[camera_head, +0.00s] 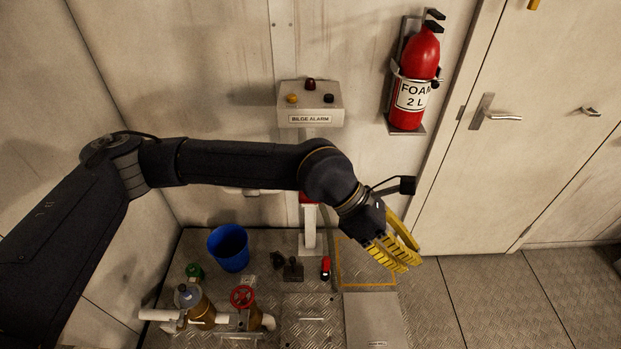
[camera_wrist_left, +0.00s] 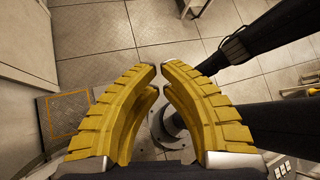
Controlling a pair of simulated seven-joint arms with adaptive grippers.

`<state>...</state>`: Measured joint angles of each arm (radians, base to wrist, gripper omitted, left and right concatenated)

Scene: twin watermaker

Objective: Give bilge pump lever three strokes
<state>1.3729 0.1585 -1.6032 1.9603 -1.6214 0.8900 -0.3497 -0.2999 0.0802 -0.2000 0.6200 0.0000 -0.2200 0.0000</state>
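My left gripper (camera_head: 410,262) has yellow ribbed fingers and hangs in the air right of the white post. A small red-handled item (camera_head: 325,267) is at the post's foot, left of the gripper and not touched. My right gripper is not seen in either view.
A bilge alarm box (camera_head: 310,104) and a foam extinguisher (camera_head: 413,85) hang on the wall. A blue bucket (camera_head: 229,248), a red valve wheel (camera_head: 242,297) and white pipes are at lower left. A yellow-outlined square (camera_head: 367,262) lies left of the gripper. Floor at right is clear.

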